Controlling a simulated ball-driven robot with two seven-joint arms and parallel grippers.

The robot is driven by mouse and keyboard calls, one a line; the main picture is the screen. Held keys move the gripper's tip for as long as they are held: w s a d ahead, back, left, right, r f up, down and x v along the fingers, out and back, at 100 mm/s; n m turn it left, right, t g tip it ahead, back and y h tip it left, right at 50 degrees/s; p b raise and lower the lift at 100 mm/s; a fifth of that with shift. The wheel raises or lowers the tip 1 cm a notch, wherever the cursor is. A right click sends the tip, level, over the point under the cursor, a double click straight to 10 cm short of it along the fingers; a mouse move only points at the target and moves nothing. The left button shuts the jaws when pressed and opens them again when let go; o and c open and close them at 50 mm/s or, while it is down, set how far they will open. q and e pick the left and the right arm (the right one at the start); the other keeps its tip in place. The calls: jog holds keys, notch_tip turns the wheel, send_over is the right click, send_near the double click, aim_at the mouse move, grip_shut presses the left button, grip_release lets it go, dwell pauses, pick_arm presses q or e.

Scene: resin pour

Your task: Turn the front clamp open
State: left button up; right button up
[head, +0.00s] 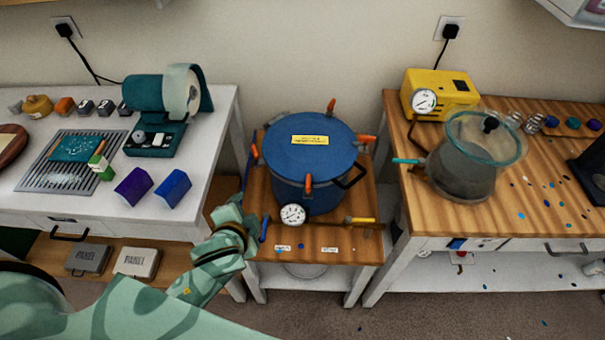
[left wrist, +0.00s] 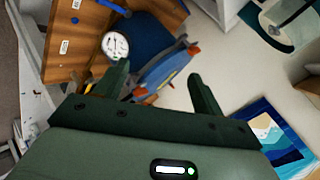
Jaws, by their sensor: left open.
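The blue pressure pot (head: 310,145) stands on the small wooden table with its lid on. The front clamp (head: 308,182) has an orange handle that stands roughly upright against the pot's front side. Other orange-handled clamps show at the lid's back (head: 331,105), right (head: 367,138) and left (head: 254,150). My left gripper (head: 246,205) is at the table's left edge, left of the pot and apart from the front clamp. In the left wrist view its open fingers (left wrist: 160,85) have the blue lid (left wrist: 165,68) and orange tips beyond them; I cannot tell which clamp each is. My right gripper is not in view.
A pressure gauge (head: 293,215) sits at the pot's front, beside a pipe with a yellow handle (head: 360,220). A black pot handle (head: 352,178) sticks out right. A white bench stands left; a wooden bench with a yellow pump (head: 440,93) and glass chamber (head: 462,170) stands right.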

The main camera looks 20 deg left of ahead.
pick_arm(q)
jog(key=w+d+r+m+t+h, duration=0.25)
jog(key=w+d+r+t, duration=0.2)
jog(key=r, duration=0.45)
jog(key=w+d+r+m+t+h, duration=0.25)
jog(key=w+d+r+m, duration=0.2)
jog(key=r, duration=0.45)
jog(key=w+d+r+m+g+h, duration=0.15)
jog(key=d+r+m+h, duration=0.55)
jog(key=d+m+h, duration=0.7)
jog(key=m+g+y, duration=1.2)
jog(key=m+g, duration=0.2)
jog(key=m, duration=0.6)
send_near(308, 181)
jog(key=b+x, duration=0.1)
jog(key=x, duration=0.7)
jog(key=shift+w+d+f, duration=0.1)
jog(key=shift+w+f, duration=0.05)
jog(key=shift+f, duration=0.2)
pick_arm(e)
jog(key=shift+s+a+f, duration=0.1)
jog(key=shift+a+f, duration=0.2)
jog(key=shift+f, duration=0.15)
